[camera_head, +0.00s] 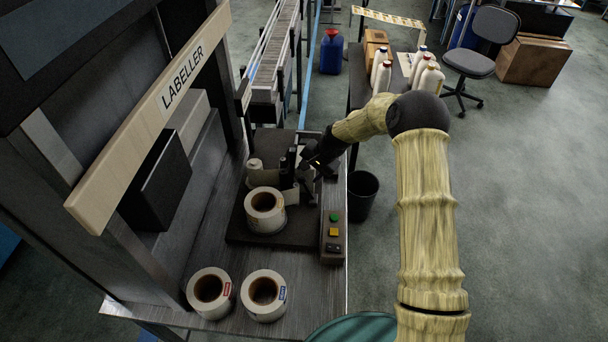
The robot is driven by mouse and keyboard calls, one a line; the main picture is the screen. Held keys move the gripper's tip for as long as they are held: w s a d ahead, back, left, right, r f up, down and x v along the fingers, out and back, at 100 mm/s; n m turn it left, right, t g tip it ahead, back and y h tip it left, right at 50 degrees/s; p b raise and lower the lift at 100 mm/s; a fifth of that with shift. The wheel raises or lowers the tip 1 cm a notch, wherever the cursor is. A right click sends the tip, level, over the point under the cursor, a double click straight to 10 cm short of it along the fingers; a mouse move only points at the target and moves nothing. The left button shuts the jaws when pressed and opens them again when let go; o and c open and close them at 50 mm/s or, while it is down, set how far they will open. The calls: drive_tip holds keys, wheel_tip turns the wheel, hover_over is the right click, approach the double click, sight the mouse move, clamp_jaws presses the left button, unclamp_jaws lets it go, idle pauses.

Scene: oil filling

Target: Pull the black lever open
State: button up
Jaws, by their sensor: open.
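The labelling machine has a dark base plate (240,226) on the workbench. Small upright black parts (289,163) stand at its back right; one looks like the black lever, but it is too small and dark to tell apart surely. My gripper (307,170) is open right beside these parts, on their right, at the end of my arm reaching in from the right. I cannot tell whether its fingers touch the lever or are around it. A label roll (264,211) sits on the base plate in front of the black parts.
Two more label rolls, left (210,292) and right (264,294), stand at the bench front. A button box (333,236) lies along the bench's right edge. A black bin (361,196) and a table with white bottles (430,76) are further right. A conveyor (277,50) runs behind.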

sight(303, 178)
drive_tip(key=shift+p+x, duration=0.65)
drive_tip(key=shift+x, duration=1.9)
drive_tip(key=shift+a, duration=0.1)
drive_tip(key=shift+w, duration=0.1)
drive_tip(key=shift+c, duration=0.5)
drive_tip(key=c, duration=0.7)
clamp_jaws()
